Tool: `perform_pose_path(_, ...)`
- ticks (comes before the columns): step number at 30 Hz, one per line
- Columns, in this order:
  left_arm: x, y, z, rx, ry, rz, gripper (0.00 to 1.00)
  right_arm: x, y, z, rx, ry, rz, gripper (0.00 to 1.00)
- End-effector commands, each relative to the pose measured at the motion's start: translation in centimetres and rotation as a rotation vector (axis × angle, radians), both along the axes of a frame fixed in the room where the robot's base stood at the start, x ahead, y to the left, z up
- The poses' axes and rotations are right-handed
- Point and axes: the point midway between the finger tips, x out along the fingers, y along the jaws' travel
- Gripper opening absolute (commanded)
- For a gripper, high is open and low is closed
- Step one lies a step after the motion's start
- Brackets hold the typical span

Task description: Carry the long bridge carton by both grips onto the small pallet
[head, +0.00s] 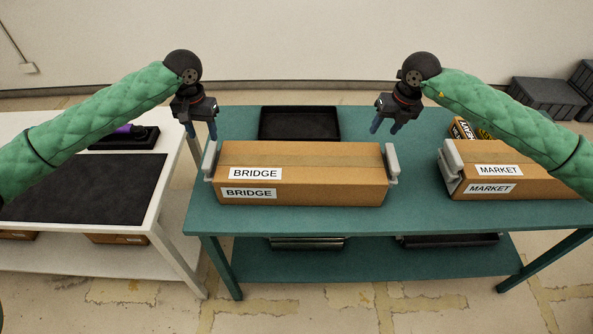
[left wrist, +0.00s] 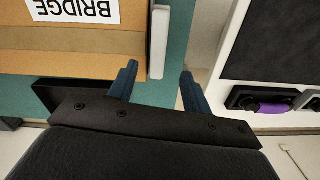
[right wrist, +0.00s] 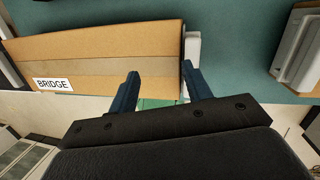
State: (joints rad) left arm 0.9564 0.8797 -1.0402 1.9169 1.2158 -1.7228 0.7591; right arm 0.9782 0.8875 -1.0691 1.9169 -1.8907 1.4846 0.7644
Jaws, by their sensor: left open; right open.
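The long bridge carton (head: 330,190), brown with two BRIDGE labels, lies on the green table with a grey grip at each end. My left gripper (head: 201,132) is open and empty above its left grip (head: 210,161). In the left wrist view that grip (left wrist: 160,42) shows ahead, between the finger lines. My right gripper (head: 386,130) is open and empty above and behind the right grip (head: 392,165). In the right wrist view that grip (right wrist: 193,50) is partly hidden by a finger. I cannot tell for certain which thing is the small pallet.
The green table (head: 290,221) also holds a black tray (head: 300,123) behind the carton and a MARKET carton (head: 520,168) with a grey grip at right. A white table (head: 130,228) at left has a dark mat (head: 85,187) and a purple item (head: 128,129) in a black holder.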

Motion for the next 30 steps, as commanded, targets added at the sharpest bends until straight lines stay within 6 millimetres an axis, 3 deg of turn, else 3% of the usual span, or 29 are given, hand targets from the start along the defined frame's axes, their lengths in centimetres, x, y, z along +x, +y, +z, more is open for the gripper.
perform_pose_path(3, -0.2, -0.1, 0.0, -0.006, 0.009, 0.054, 0.49, -1.3, -2.2, -0.4, -0.113, 0.075, -0.056, 0.49)
perform_pose_path(8, -0.2, -0.1, 0.0, -0.004, 0.009, 0.122, 0.49, -2.4, -3.6, -0.5, -0.186, 0.139, -0.124, 0.49)
perform_pose_path(22, -0.2, -0.1, -0.4, -0.005, 0.008, 0.148, 0.49, -2.4, -3.5, -0.9, -0.178, 0.140, -0.150, 0.49)
perform_pose_path(30, -0.2, 0.0, -3.6, -0.003, 0.010, 0.148, 0.49, -2.4, -3.5, -4.1, -0.178, 0.142, -0.149, 0.49)
